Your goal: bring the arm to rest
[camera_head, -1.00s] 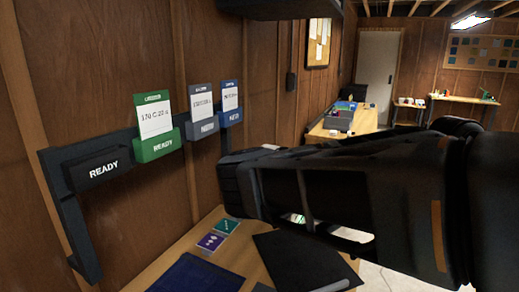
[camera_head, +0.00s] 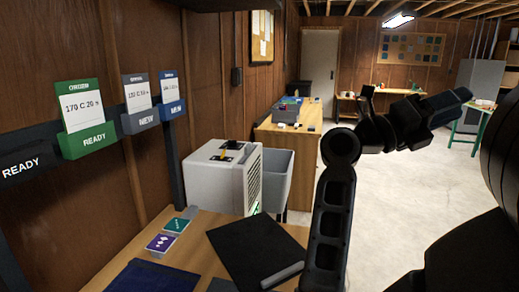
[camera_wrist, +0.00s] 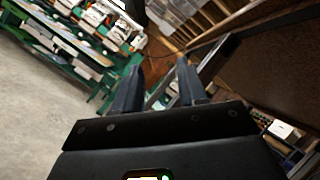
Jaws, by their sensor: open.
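My gripper (camera_wrist: 157,84) shows in the wrist view with its two dark fingers apart and nothing between them. In the head view my black arm rises from the lower right, bends at an elbow in the middle and reaches right over open floor. Its far end is dark and small there, so the fingers cannot be made out. The arm stands clear of the wall rack and touches nothing that I can see.
A wooden bench (camera_head: 195,247) at lower left holds a white machine (camera_head: 212,170), a black mat (camera_head: 250,245) and two small cards. Green, grey and blue card holders hang on the left wall. A grey bin (camera_head: 277,180) stands behind the machine. Bare floor (camera_head: 405,190) lies right of the arm.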

